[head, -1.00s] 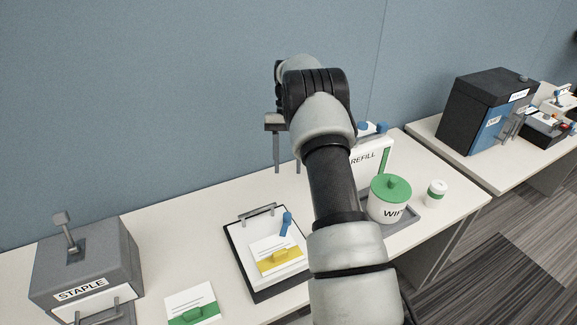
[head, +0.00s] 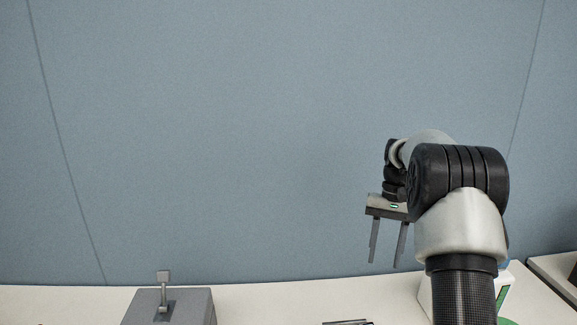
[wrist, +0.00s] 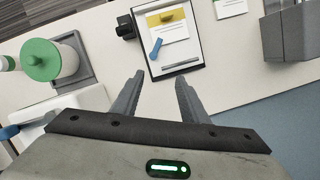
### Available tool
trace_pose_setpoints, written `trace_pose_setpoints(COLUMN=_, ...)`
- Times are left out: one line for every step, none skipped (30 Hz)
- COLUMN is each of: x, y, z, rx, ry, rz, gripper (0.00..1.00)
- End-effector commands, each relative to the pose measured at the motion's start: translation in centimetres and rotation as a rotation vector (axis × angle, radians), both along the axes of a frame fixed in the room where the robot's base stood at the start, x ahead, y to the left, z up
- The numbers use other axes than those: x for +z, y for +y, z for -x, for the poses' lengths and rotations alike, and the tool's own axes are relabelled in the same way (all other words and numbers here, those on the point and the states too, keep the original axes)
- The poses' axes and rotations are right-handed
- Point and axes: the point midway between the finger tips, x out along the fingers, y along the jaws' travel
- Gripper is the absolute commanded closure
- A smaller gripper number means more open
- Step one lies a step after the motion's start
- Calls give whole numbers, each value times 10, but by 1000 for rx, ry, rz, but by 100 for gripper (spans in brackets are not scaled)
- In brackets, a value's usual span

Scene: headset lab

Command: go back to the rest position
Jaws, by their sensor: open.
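My gripper (head: 384,257) hangs fingers-down in front of the blue wall in the head view, above the back part of the table. Its two fingers are apart with nothing between them. The wrist view also shows the open gripper (wrist: 153,82) above the white table.
In the wrist view, a green-lidded white tub (wrist: 70,60) stands at left. A second card (wrist: 230,8) lies near a grey box (wrist: 290,35).

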Motion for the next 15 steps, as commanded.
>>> trace_pose_setpoints(x=30, y=11, z=10, rx=21, ry=-47, rz=12, gripper=60)
trace_pose_setpoints(x=42, y=17, z=16, rx=32, ry=-71, rz=18, gripper=60)
trace_pose_setpoints(x=59, y=25, z=26, rx=49, ry=-105, rz=26, gripper=60)
trace_pose_setpoints(x=70, y=30, z=33, rx=61, ry=-128, rz=32, gripper=60)
trace_pose_setpoints(x=81, y=36, z=41, rx=72, ry=-154, rz=38, gripper=60)
trace_pose_setpoints(x=95, y=43, z=53, rx=89, ry=-187, rz=46, gripper=60)
trace_pose_setpoints(x=104, y=49, z=62, rx=101, ry=-211, rz=52, gripper=60)
trace_pose_setpoints(x=113, y=54, z=71, rx=112, ry=-236, rz=58, gripper=60)
trace_pose_setpoints(x=123, y=61, z=85, rx=128, ry=-269, rz=65, gripper=60)
trace_pose_setpoints(x=130, y=66, z=96, rx=141, ry=-293, rz=71, gripper=60)
trace_pose_setpoints(x=137, y=71, z=106, rx=153, ry=-319, rz=77, gripper=60)
trace_pose_setpoints(x=144, y=77, z=121, rx=169, ry=-353, rz=84, gripper=60)
trace_pose_setpoints(x=148, y=82, z=133, rx=182, ry=-376, rz=90, gripper=60)
trace_pose_setpoints(x=152, y=86, z=144, rx=194, ry=-401, rz=95, gripper=60)
trace_pose_setpoints(x=156, y=92, z=160, rx=210, ry=-434, rz=101, gripper=60)
